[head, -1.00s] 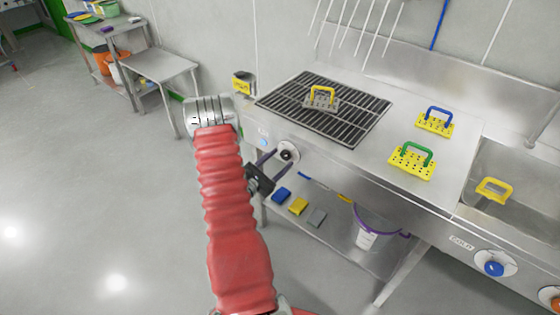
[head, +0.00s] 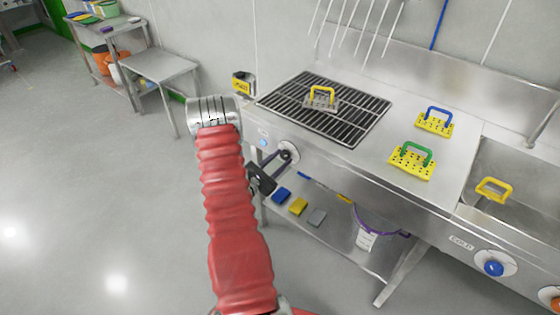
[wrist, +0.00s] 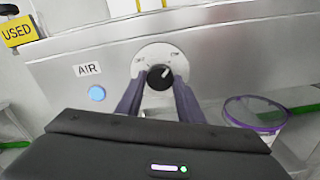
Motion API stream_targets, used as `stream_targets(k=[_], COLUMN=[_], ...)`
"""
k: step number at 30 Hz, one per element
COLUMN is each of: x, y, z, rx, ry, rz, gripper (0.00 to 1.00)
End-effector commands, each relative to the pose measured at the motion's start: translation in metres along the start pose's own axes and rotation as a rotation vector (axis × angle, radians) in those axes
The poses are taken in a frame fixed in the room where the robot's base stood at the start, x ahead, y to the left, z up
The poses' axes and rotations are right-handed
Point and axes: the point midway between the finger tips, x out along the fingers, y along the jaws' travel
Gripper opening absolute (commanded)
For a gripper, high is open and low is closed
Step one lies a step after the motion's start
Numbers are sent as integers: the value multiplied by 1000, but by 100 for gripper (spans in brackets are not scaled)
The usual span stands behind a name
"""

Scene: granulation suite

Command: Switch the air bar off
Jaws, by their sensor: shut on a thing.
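The air bar's knob is a black round knob with a white pointer mark on a pale round plate, on the front panel of the steel bench. In the wrist view the knob (wrist: 160,77) sits between the two fingers of my gripper (wrist: 158,90), with the AIR label (wrist: 87,69) and a light blue button (wrist: 97,93) to its left. The pointer mark leans up and to the right. In the head view my gripper (head: 284,153) reaches the plate (head: 291,148), and its fingers are shut on the knob. The small plate markings are too blurred to read.
A dark grille (head: 325,107) with a yellow-handled block (head: 321,98) lies on the bench top. Yellow perforated plates with green (head: 412,162) and blue handles (head: 435,123) stand to its right. A blue knob (head: 494,269) is further right. A purple-rimmed bucket (head: 368,239) stands below.

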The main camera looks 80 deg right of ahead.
Motion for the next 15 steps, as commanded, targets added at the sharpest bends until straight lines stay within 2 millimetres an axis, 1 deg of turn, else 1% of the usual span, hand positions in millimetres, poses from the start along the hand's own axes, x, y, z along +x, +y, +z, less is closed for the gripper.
stream_targets(k=[8,15], x=[0,1], y=[1,2], z=[0,0], rx=[-22,-107], ry=[0,1], rz=[2,2], gripper=[12,12])
